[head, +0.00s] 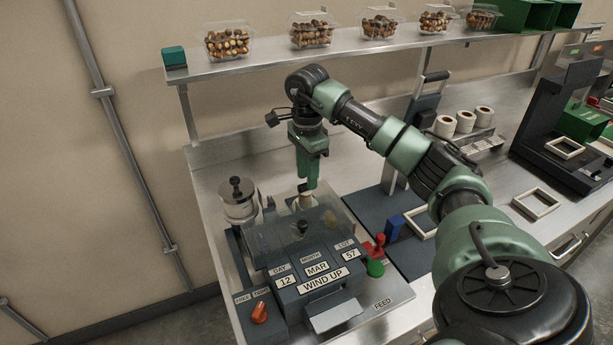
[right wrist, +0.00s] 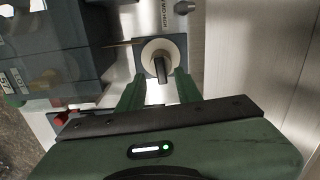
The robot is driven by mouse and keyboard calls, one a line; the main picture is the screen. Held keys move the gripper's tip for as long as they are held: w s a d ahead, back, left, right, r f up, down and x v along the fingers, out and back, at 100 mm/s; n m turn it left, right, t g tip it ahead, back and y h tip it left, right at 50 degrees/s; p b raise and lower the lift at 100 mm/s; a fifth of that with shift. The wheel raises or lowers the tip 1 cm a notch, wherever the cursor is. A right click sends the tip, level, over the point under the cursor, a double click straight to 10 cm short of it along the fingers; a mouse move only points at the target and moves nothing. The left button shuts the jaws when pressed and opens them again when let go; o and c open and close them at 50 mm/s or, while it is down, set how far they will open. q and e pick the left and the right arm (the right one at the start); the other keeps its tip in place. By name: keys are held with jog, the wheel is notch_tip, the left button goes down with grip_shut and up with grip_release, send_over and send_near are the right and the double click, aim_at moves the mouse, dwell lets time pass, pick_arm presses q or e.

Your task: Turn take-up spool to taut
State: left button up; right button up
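The date-coding machine (head: 303,262) stands on the steel bench with plates reading DAY 12, MONTH MAR, LOT 57 and WIND UP. A pale round spool with a dark bar-shaped knob (right wrist: 160,60) lies below my right gripper; I take it as the take-up spool. In the head view it is mostly hidden by the fingers and the clear cover. My right gripper (head: 308,184) points down over it. In the right wrist view the right gripper (right wrist: 157,88) has its fingers apart, one each side of the knob, with no clear contact. My left gripper is not in view.
A metal-coloured spool (head: 239,198) with a dark knob stands left. An orange selector (head: 260,312) is at the front left, and red and green knobs (head: 376,267) are on the right. A shelf (head: 350,52) with filled clamshells runs above. Label rolls (head: 465,121) stand behind right.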

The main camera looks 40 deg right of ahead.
jog(key=shift+f, duration=0.55)
jog(key=shift+w+f, duration=0.1)
jog(key=shift+f, duration=0.25)
grip_shut()
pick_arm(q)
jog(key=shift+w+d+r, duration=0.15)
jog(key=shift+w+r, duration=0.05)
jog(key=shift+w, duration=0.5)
